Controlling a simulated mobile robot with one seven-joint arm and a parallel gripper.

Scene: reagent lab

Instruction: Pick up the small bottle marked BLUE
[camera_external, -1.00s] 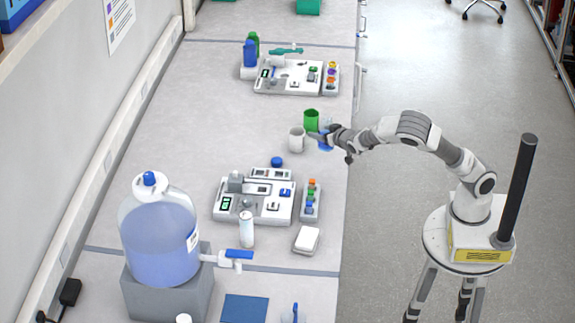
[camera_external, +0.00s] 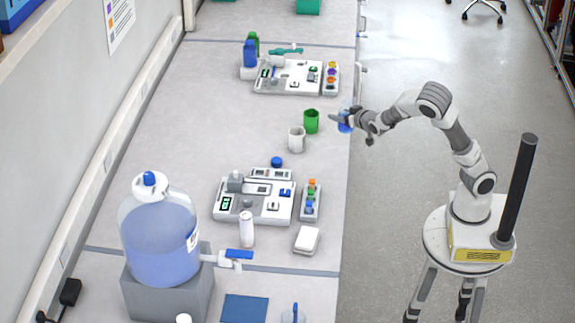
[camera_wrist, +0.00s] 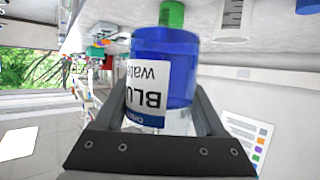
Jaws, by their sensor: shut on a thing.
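The small blue bottle (camera_wrist: 178,48) has a white label on which "BLU" and "Wate" read upside down in the wrist view. My gripper (camera_wrist: 163,118) is shut on this bottle, with one finger on each side of it. In the external view the blue bottle (camera_external: 345,127) shows at the end of my gripper (camera_external: 352,119), at the right edge of the bench and apart from the cups. The fingers and the arm hide part of it there.
A green cup (camera_external: 311,121) and a white cup (camera_external: 296,139) stand left of my gripper. Instrument trays stand on the bench (camera_external: 190,120) at the back (camera_external: 290,77) and in front (camera_external: 250,203).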

